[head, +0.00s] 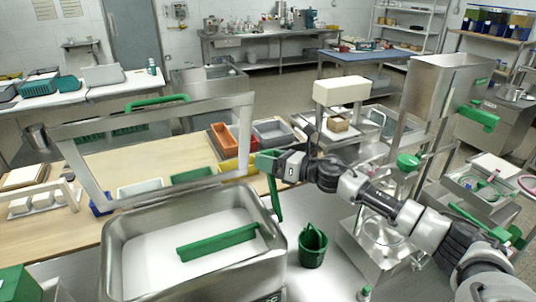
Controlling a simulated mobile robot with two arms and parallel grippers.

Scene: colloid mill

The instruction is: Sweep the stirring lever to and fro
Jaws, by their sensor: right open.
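A steel vat (110,255) stands at the front left with white contents, and a green bar (218,242) lies across them. A tilted steel frame (150,118) rises behind the vat, with a green grip (157,101) on its top edge. My right gripper (268,163) is open at the frame's right side, beside a green upright piece (276,197). I cannot tell whether it touches that piece, or which green part is the stirring lever. A steel hopper machine (440,88) at the right has a green handle (479,117). My left gripper is not in view.
A green bucket (313,247) stands right of the vat, close under my right arm. Orange (224,137) and grey bins (272,131) sit on the wooden table (60,232) behind. A blue-topped table (370,60) stands farther back, with open floor before it.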

